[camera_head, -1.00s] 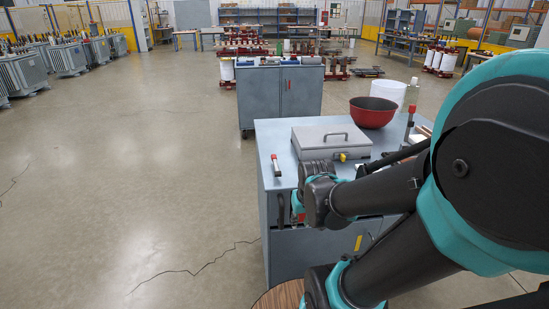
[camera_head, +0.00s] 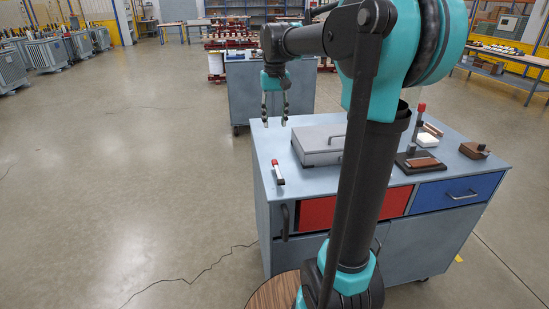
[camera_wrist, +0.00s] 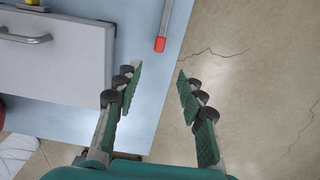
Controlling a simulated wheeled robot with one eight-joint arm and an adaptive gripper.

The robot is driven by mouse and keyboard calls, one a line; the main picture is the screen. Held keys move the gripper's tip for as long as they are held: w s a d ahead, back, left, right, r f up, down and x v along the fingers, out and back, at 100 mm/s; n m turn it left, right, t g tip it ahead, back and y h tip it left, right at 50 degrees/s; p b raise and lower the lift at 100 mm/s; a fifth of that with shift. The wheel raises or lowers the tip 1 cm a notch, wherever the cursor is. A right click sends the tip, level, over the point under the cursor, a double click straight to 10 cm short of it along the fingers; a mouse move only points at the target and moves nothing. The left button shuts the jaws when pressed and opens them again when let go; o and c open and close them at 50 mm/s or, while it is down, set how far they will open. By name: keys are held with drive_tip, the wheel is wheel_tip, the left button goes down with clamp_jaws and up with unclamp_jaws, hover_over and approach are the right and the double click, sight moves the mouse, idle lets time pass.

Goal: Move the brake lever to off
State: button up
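A pale bar with a red end (camera_head: 277,172) lies at the left edge of the cart top. It also shows in the wrist view (camera_wrist: 160,43), ahead of my fingers and apart from them. A second upright lever with a red tip (camera_head: 421,108) stands toward the right back of the cart. I cannot tell from its looks alone which one is the brake lever. My gripper (camera_head: 274,121) points down above the cart's far left part, fingers apart and empty. In the wrist view my gripper (camera_wrist: 160,76) is open over the cart edge and floor.
A grey lidded box with a handle (camera_head: 319,142) sits mid-cart, right of my gripper. A black base with a brown block (camera_head: 420,162) and a small brown block (camera_head: 474,150) are at the right. Another cart (camera_head: 245,98) stands behind.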

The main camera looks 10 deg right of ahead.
sight(275, 161)
wheel_tip(275, 161, down, 15)
drive_tip(key=shift+f, duration=0.2)
drive_tip(key=shift+c, duration=0.3)
clamp_jaws()
